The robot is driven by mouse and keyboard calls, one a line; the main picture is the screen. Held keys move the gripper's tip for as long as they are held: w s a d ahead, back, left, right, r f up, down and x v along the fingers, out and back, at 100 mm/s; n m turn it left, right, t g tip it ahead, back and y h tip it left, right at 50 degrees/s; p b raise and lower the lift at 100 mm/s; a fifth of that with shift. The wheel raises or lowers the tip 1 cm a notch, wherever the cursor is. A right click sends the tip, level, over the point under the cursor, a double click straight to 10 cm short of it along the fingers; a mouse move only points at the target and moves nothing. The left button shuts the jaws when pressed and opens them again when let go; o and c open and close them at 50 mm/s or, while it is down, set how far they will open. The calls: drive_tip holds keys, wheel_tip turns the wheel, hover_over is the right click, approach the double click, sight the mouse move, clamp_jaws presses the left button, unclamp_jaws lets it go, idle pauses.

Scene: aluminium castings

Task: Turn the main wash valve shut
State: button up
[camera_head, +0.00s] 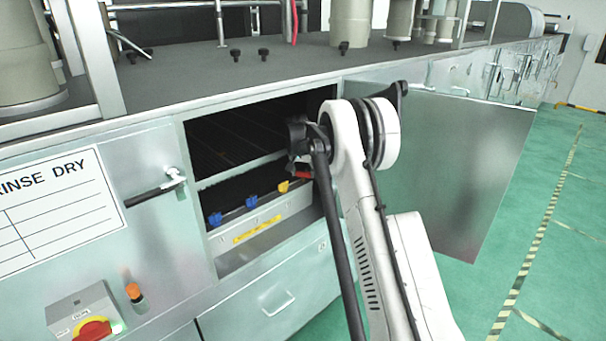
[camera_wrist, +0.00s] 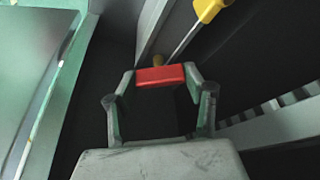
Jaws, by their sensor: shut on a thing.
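A red valve handle (camera_wrist: 160,76) lies between the fingertips of my gripper (camera_wrist: 161,78) in the wrist view, and the fingers are shut on it. The red handle (camera_head: 303,174) also shows in part in the head view, inside the open cabinet at the right end of a row of valve handles. My arm hides much of it there, and my gripper's fingers cannot be made out in that view. No label on the red handle can be read. A yellow valve handle (camera_wrist: 208,9) with a metal stem lies beyond it, at the top of the wrist view.
Two blue handles, the left one (camera_head: 215,219) and the right one (camera_head: 252,200), and the yellow handle share the row. A cabinet frame post (camera_head: 198,225) stands left; the open door (camera_head: 455,165) stands right of my arm. Green floor is clear farther right.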

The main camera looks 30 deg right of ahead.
drive_tip(key=m+b, duration=0.2)
drive_tip(key=shift+w+f+m+g+h, duration=0.1)
drive_tip(key=shift+m+g+h, duration=0.3)
drive_tip(key=shift+m+g+h+b, duration=0.4)
drive_tip(key=shift+m+g+b, duration=0.3)
drive_tip(key=shift+m, duration=1.3)
drive_tip(key=o, duration=1.2)
drive_tip(key=shift+c, duration=0.2)
drive_tip(key=v, duration=0.3)
drive_tip(key=s+a, duration=0.1)
drive_tip(key=a, duration=0.3)
drive_tip(key=s+a, duration=0.1)
drive_tip(key=a, duration=0.2)
drive_tip(key=s+a, duration=0.1)
drive_tip(key=a, duration=0.3)
drive_tip(key=shift+s+a, duration=0.1)
drive_tip(key=shift+a, duration=0.25)
